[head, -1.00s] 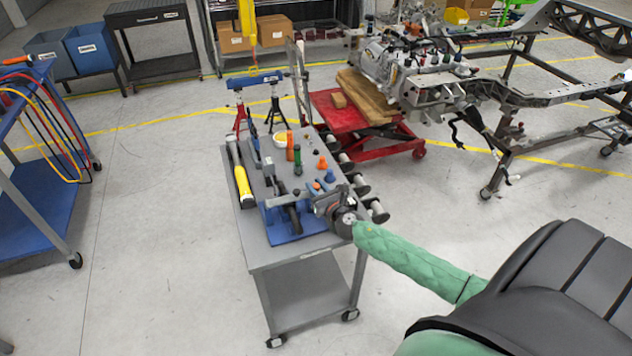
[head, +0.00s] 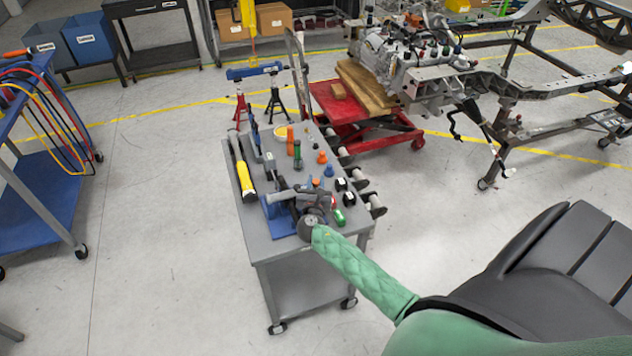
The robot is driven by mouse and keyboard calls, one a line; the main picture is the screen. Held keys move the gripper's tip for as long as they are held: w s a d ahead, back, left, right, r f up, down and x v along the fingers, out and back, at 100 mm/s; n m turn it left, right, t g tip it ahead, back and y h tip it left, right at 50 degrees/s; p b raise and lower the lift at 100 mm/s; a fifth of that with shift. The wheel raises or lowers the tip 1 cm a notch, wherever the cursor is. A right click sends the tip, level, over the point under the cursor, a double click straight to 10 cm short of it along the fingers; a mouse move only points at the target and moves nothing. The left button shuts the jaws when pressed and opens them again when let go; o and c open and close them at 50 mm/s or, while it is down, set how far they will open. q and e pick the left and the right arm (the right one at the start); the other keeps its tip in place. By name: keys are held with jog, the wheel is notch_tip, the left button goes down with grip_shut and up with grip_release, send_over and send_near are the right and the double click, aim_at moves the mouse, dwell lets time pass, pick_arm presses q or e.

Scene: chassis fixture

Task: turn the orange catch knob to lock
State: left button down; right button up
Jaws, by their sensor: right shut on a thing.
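My right gripper (head: 293,196) reaches from the lower right over the blue-based fixture (head: 276,228) at the near end of the grey cart. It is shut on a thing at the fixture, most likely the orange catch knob. The gripper and wrist cover that spot, so neither the knob nor its turn angle can be made out. The fixture's blue base shows to the left of and below my wrist. My left gripper is not in view.
On the grey cart (head: 263,247) stand a yellow-and-black tool (head: 245,180), an orange cylinder (head: 290,137), a green bottle-like piece (head: 297,155), a small orange piece (head: 322,157) and a green-ended piece (head: 339,217). Rollers line the right edge. Open floor lies left of the cart.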

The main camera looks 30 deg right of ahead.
aim_at(315, 186)
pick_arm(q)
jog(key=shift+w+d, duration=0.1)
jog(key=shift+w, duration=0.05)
pick_arm(e)
jog(key=shift+m+g+h, duration=0.3)
jog(key=shift+m+h, duration=0.1)
jog(key=o, duration=1)
jog(key=shift+c, duration=0.2)
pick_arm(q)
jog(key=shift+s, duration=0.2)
pick_arm(e)
jog(key=shift+s+a, duration=0.15)
jog(key=b+v, duration=0.3)
jog(key=v, duration=0.3)
jog(key=shift+s+a+f, duration=0.15)
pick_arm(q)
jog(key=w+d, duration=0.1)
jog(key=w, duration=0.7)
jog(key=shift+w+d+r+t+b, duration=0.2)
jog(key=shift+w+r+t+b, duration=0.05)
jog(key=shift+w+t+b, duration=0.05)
pick_arm(e)
jog(key=shift+s+a+r, duration=0.2)
jog(key=shift+s+a, duration=0.15)
